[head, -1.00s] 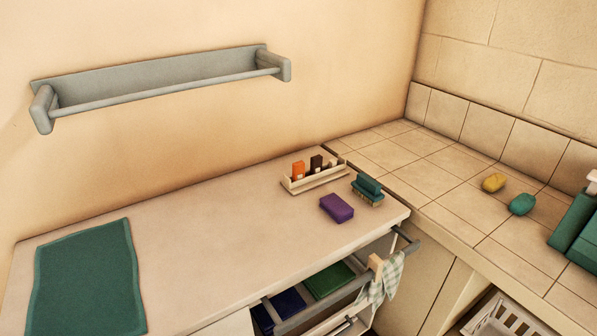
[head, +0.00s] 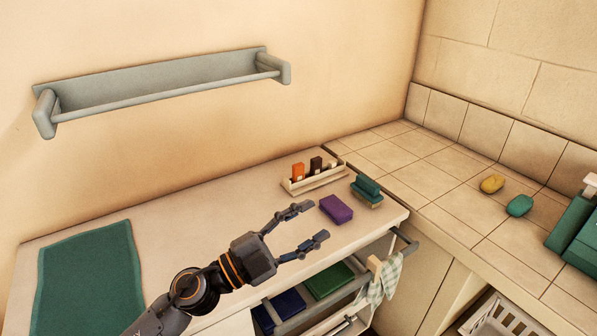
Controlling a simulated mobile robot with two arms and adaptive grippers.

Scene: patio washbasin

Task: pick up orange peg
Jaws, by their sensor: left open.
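The orange peg (head: 298,172) stands upright in a small pale tray (head: 318,184) at the back right of the counter, by the wall. A dark brown peg (head: 316,164) stands to its right in the same tray, with a smaller light piece beside it. My left gripper (head: 308,225) is open and empty above the front part of the counter. Its fingers point right, and it is nearer the camera than the tray, apart from the peg. My right gripper is out of view.
A purple block (head: 336,208) and a green brush (head: 367,189) lie just in front of the tray. A green mat (head: 88,280) covers the counter's left end. A grey rail shelf (head: 165,85) is on the wall above. An open drawer (head: 310,295) and checked cloth (head: 385,278) are at the front.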

